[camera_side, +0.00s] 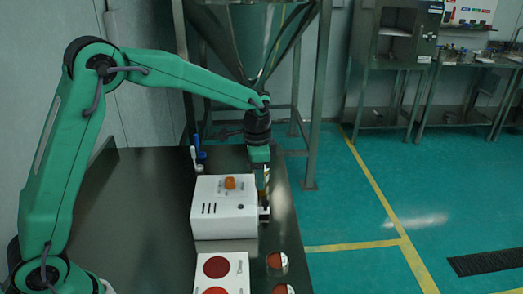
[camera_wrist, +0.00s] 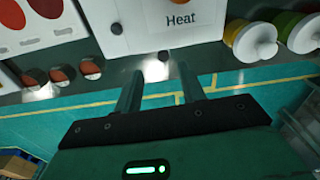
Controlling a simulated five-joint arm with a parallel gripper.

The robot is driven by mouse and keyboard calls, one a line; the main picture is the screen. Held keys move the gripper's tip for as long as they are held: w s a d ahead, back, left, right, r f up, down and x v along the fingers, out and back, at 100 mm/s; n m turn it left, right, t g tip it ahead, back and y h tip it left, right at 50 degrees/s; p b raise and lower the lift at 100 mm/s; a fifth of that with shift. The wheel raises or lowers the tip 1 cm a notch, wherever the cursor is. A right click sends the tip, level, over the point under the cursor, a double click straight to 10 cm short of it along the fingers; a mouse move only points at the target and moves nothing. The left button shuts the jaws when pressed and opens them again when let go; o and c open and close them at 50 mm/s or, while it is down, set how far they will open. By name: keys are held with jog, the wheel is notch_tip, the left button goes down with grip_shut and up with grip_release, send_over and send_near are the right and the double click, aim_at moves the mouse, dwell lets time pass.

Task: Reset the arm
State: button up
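My gripper (camera_side: 262,180) hangs pointing down beside the right side of a white box (camera_side: 224,208). In the wrist view my gripper (camera_wrist: 160,71) has its two fingers clearly apart, with nothing visible held between them. The white box (camera_wrist: 120,30) bears the word "Heat" and lies beyond the fingertips there. An orange knob (camera_side: 230,183) sits on top of the box. From the side view I cannot tell whether the fingers touch the box.
A white board with red discs (camera_side: 239,262) and small round dishes (camera_side: 277,262) lie in front on the dark table (camera_side: 140,190). Yellow (camera_wrist: 250,40) and green (camera_wrist: 298,32) capped cylinders stand beside the box. A metal hopper (camera_side: 250,40) rises behind. Open floor lies right.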

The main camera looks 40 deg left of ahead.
jog(key=s+a+r+n+t, duration=0.2)
jog(key=s+r+n, duration=0.1)
jog(key=s+r, duration=0.55)
jog(key=s+a+r+n+t, duration=0.25)
jog(key=s+r, duration=0.25)
jog(key=s, duration=0.6)
jog(key=s+f+n, duration=0.1)
jog(key=s+n, duration=0.1)
jog(key=s, duration=0.5)
jog(key=shift+s+a+n+t, duration=0.35)
jog(key=shift+s+a, duration=0.05)
jog(key=shift+a, duration=0.05)
jog(key=shift+f, duration=0.1)
